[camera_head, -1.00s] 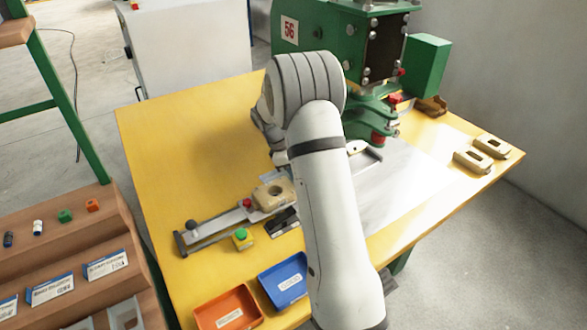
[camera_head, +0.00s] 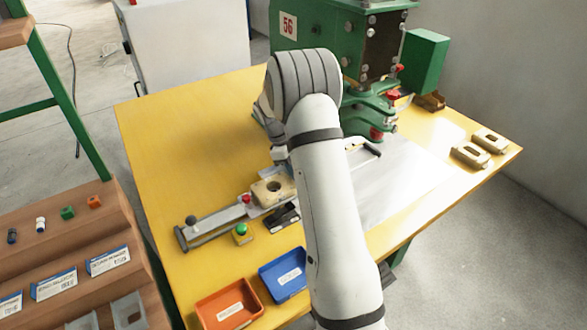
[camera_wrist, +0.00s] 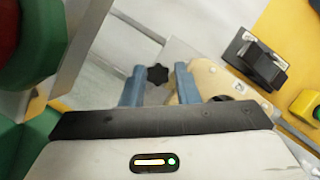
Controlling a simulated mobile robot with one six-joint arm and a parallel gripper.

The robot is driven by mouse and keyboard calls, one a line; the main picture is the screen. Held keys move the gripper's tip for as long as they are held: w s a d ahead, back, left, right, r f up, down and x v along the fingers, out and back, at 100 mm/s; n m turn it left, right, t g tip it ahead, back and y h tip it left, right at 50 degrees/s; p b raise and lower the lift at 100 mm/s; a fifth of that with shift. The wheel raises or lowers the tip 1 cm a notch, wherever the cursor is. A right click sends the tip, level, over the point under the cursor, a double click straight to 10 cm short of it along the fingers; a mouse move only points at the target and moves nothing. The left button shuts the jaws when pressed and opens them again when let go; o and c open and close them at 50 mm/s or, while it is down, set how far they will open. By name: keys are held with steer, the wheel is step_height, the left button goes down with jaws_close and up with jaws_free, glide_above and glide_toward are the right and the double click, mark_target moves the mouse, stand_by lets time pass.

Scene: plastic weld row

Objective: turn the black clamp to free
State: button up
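A black star-shaped knob (camera_wrist: 157,74), which I take as the black clamp, shows in the wrist view on the pale metal plate. It lies between the two blue fingertips of my gripper (camera_wrist: 160,80) in that view. The fingers are apart with gaps on both sides of the knob, and I see no contact. How far the tips are above the knob is hard to tell. In the head view my arm hides the knob and most of my gripper. A beige block (camera_head: 273,187) with a round hole sits on the fixture beside it; part of it shows in the wrist view (camera_wrist: 210,78).
A black switch-like piece (camera_wrist: 255,60) and a green button on a yellow box (camera_head: 241,233) stand near the fixture. The green press (camera_head: 357,50) rises behind my arm. Orange (camera_head: 229,306) and blue (camera_head: 283,274) trays lie at the front. The table's left part is clear.

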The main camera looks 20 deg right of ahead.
steer(key=o, duration=0.4)
steer(key=shift+c, duration=0.2)
steer(key=shift+w+r, duration=0.1)
steer(key=shift+r, duration=0.05)
steer(key=p+v, duration=0.5)
steer(key=v, duration=0.2)
steer(key=shift+r+p, duration=0.35)
steer(key=shift+r, duration=0.05)
steer(key=shift+a, duration=0.1)
